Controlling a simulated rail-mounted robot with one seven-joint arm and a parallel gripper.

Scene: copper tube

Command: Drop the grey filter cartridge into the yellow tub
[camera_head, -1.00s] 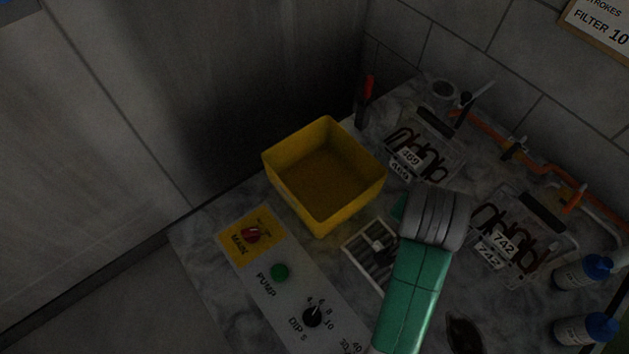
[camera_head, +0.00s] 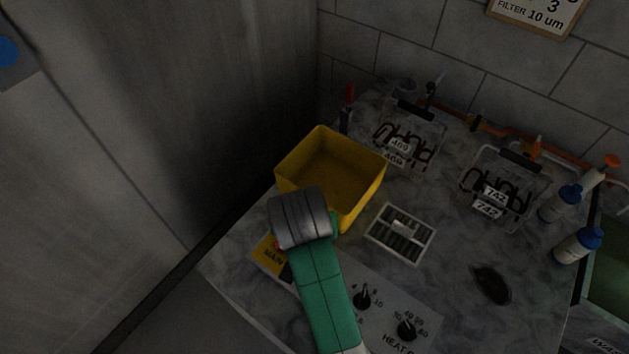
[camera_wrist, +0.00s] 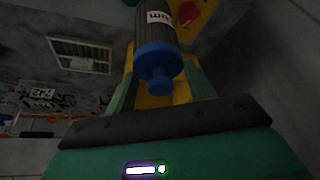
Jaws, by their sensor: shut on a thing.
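In the wrist view the grey filter cartridge (camera_wrist: 147,32), with a white label and a blue end cap, is between the green fingers of my gripper (camera_wrist: 156,75), which is shut on it. The yellow tub (camera_head: 362,196) stands upright on the bench in the head view. My grey wrist and green arm cover its near left corner. My fingers and the cartridge are hidden behind the arm there, so I cannot tell their exact place over the tub. The visible part of the tub's inside looks empty.
A white slotted tray (camera_head: 400,234) lies right of the tub. Two clear racks, marked 469 (camera_head: 408,140) and 742 (camera_head: 500,186), stand behind it. Blue-capped bottles (camera_head: 577,245) are at the right. A control panel (camera_head: 385,305) with knobs lies in front.

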